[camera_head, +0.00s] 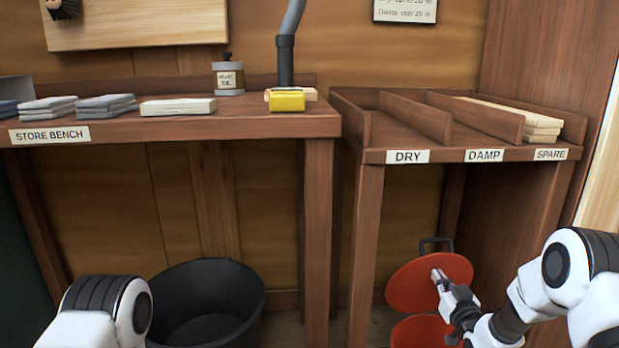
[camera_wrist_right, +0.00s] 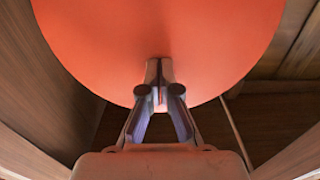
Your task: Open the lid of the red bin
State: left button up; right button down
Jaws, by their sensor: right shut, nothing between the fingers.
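The red bin (camera_head: 422,331) stands on the floor below the sorting rack, at the lower right of the head view. Its round red lid (camera_head: 415,283) is raised and tilted up above the bin, with a dark handle (camera_head: 437,243) at its upper edge. My right gripper (camera_head: 437,274) is shut and empty, with its fingertips at the face of the lid. In the right wrist view the lid (camera_wrist_right: 160,30) fills the upper part and the closed fingertips (camera_wrist_right: 158,66) overlap its lower part; I cannot tell if they touch it. My left gripper is out of view.
An open black bucket (camera_head: 255,296) stands under the bench.

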jog(key=shift+w, duration=0.1)
jog(key=s+r+p, duration=0.1)
jog(key=s+p, duration=0.4)
jog(key=s, duration=0.4)
jog(key=shift+d+p, duration=0.3)
jog(key=shift+d, duration=0.05)
jog(key=shift+r, duration=0.1)
